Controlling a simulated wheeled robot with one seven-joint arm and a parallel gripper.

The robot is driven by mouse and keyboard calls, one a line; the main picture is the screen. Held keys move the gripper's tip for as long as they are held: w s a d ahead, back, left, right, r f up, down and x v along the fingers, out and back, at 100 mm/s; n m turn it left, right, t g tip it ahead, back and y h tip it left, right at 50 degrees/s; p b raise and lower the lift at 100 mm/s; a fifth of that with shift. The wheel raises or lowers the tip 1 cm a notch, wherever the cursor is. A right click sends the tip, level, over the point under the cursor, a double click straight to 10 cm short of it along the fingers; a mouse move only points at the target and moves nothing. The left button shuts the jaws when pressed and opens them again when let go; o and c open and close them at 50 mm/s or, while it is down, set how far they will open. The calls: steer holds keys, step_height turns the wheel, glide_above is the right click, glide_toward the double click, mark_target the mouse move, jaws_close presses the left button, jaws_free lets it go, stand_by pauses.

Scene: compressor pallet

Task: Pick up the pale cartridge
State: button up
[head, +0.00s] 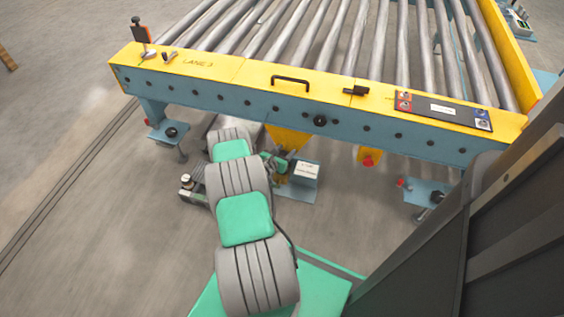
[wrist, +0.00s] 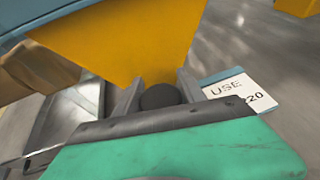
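I cannot make out a pale cartridge in either view. My gripper (wrist: 160,88) reaches low below the yellow bracket in the wrist view. Its two grey fingers stand apart. A dark round thing (wrist: 160,97) shows between the fingers; I cannot tell what it is or whether the fingers touch it. In the head view my arm reaches down to the conveyor's near side, and its own links hide much of the space around the gripper.
A roller conveyor has a yellow rail (head: 240,70) above a blue side beam (head: 230,98). A yellow bracket (head: 288,138) hangs under it and fills much of the wrist view (wrist: 120,40). A printed card (wrist: 243,95) lies right of the gripper. Open floor (head: 70,220) spreads left.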

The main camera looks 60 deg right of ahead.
steer(key=c, duration=0.9)
